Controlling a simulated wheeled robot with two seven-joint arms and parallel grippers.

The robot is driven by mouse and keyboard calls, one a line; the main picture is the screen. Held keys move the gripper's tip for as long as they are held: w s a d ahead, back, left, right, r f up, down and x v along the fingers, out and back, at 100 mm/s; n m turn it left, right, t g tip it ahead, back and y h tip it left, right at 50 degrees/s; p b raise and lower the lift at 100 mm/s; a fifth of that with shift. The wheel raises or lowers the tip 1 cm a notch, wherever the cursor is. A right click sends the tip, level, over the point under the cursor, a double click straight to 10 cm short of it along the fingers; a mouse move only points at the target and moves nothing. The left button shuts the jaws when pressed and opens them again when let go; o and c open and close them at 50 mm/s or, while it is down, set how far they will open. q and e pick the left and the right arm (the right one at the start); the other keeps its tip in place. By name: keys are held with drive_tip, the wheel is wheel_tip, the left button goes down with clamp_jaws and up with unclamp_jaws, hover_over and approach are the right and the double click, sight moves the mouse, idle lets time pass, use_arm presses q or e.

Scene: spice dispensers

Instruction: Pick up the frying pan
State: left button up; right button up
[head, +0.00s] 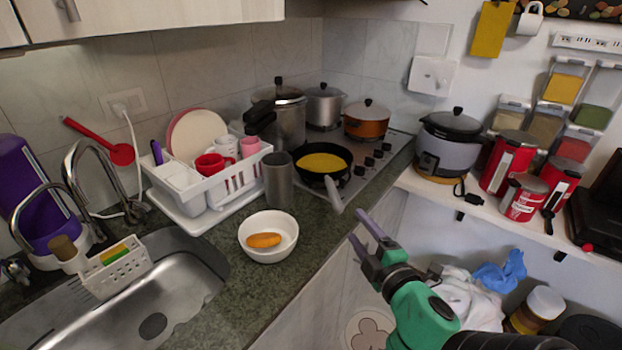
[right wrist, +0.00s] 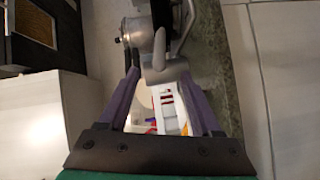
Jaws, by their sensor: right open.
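The frying pan (head: 343,160) is dark, with yellow food (head: 320,163) in it. It sits at the front of the stove, and its grey handle (head: 334,195) points toward me past the counter edge. My right gripper (head: 358,228) is open and empty, in front of the counter, just to the right of and nearer than the handle's end. In the right wrist view, the grey handle (right wrist: 165,70) shows ahead between the open fingers (right wrist: 160,78), apart from them as far as I can tell. Part of the dark pan (right wrist: 168,14) shows beyond. My left gripper is out of view.
A grey cylinder (head: 278,180) stands left of the pan. A white bowl (head: 268,250) with an orange item and a dish rack (head: 205,205) are further left. Pots (head: 367,121) stand behind. A shelf (head: 500,217) with a rice cooker (head: 449,147) lies right.

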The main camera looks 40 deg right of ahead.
sight(336, 194)
drive_tip(key=x, duration=0.5)
drive_tip(key=p+x, duration=0.1)
drive_tip(key=x, duration=0.4)
drive_tip(key=d+x, duration=0.1)
drive_tip(key=x, duration=0.4)
drive_tip(key=shift+s+p, duration=0.15)
drive_tip(key=shift+p, duration=0.25)
drive_tip(key=shift+f, duration=0.1)
drive_tip(key=shift+a, duration=0.15)
drive_tip(key=c, duration=0.9)
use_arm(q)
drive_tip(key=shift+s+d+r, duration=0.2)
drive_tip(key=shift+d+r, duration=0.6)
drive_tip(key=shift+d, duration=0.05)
use_arm(e)
clamp_jaws()
